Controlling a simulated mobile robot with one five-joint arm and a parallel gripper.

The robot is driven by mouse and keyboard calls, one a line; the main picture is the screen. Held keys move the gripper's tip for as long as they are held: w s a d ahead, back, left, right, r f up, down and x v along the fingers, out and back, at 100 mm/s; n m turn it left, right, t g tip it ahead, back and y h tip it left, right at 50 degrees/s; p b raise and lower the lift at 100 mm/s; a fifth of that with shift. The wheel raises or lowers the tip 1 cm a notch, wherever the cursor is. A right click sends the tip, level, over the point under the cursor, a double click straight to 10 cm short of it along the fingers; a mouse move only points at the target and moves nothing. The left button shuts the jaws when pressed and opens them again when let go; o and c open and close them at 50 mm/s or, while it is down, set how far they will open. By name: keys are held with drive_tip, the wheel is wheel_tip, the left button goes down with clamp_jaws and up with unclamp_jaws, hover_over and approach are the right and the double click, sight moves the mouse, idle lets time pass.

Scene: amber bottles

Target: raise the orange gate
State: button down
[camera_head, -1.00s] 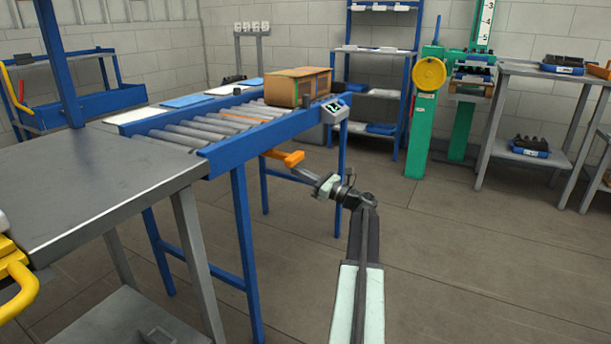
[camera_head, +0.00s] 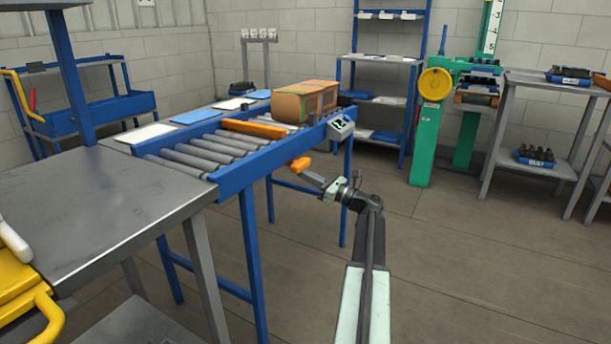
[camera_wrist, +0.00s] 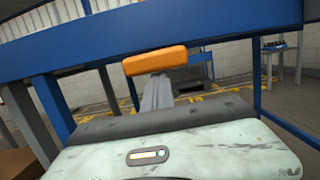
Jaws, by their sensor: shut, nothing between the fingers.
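The orange gate (camera_head: 253,128) stands up as a bar across the roller conveyor (camera_head: 190,160), above the rollers, on the near side of a cardboard box (camera_head: 300,103). An orange handle (camera_head: 299,164) sticks out from the conveyor's blue side rail; it also shows in the wrist view (camera_wrist: 155,60). My gripper (camera_head: 309,177) is shut and empty. Its grey fingertips (camera_wrist: 156,88) are just below the handle in the wrist view. I cannot tell whether they touch it. The link between handle and gate is hidden by the rail.
A small control box (camera_head: 341,126) sits on the rail beyond the handle. A grey table (camera_head: 90,210) adjoins the conveyor at the left. A green press (camera_head: 425,130) and a grey stand (camera_head: 525,130) are at the right. The floor right of my arm is clear.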

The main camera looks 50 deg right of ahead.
drive_tip(key=shift+r, duration=0.25)
wheel_tip(320, 180, down, 6)
drive_tip(key=b, duration=0.6)
drive_tip(key=r+v, duration=0.2)
drive_tip(key=v, duration=0.7)
drive_tip(key=shift+s+f+b, duration=0.45)
drive_tip(key=shift+s, duration=0.05)
drive_tip(key=shift+d, duration=0.15)
